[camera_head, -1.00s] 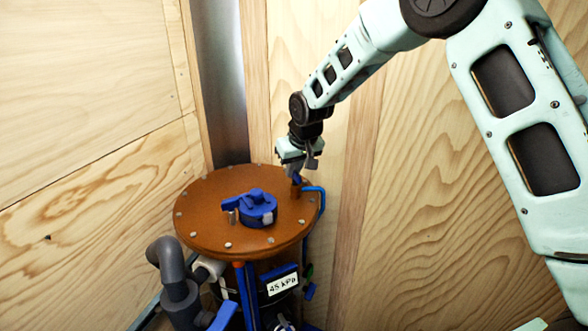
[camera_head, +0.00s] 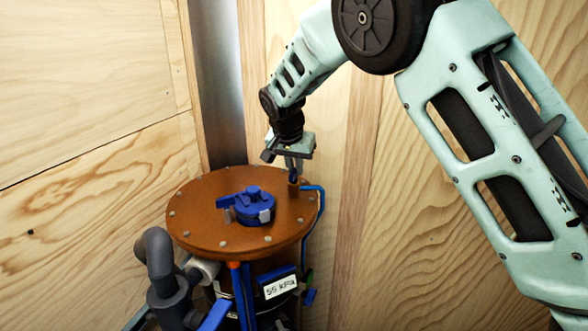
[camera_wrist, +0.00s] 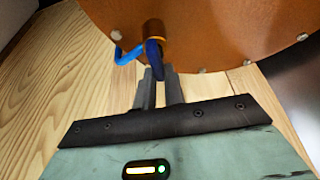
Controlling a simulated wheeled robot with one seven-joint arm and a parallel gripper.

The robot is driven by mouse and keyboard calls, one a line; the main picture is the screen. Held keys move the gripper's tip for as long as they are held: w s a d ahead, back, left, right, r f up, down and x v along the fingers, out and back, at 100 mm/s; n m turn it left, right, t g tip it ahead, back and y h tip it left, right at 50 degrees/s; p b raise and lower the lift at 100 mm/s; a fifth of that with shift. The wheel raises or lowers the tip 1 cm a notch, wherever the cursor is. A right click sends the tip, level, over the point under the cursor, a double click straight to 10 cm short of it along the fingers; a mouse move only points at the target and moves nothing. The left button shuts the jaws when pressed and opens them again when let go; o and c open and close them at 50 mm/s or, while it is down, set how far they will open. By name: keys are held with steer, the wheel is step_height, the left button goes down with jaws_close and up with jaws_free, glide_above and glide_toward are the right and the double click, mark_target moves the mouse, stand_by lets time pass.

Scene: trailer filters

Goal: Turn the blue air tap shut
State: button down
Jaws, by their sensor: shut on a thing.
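The blue air tap is a small blue handle (camera_wrist: 153,52) on a copper-coloured stub (camera_head: 293,189) at the right edge of the round orange-brown lid (camera_head: 200,224). A bent blue pipe (camera_head: 320,204) runs from the stub down the vessel's side; it also shows in the wrist view (camera_wrist: 127,54). My gripper (camera_head: 293,170) is above the stub with its fingers pointing down. In the wrist view my gripper (camera_wrist: 159,76) has its grey fingers on either side of the handle, shut on it. In the head view the fingers mostly hide the handle.
A larger blue valve or clamp (camera_head: 253,207) sits mid-lid, and bolts ring the lid's rim. Below are a grey pipe elbow (camera_head: 157,252) and a pressure label (camera_head: 280,287) that seems to read 55 kPa. Wooden walls (camera_head: 90,180) stand close behind.

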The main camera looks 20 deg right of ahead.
steer(key=m+g+h, duration=0.1)
steer(key=m, duration=0.3)
steer(key=shift+s+d+m+p, duration=0.1)
steer(key=shift+m+p, duration=0.2)
steer(key=shift+s+m+g+h+p, duration=0.15)
steer(key=shift+m+g, duration=0.25)
steer(key=shift+m, duration=0.5)
steer(key=shift+m+g+h+p, duration=0.15)
steer(key=shift+m+g+p, duration=0.2)
steer(key=shift+m, duration=0.55)
steer(key=c, duration=1.5)
jaws_free()
steer(key=b+v, duration=0.3)
steer(key=v, duration=1.4)
steer(key=shift+r, duration=0.2)
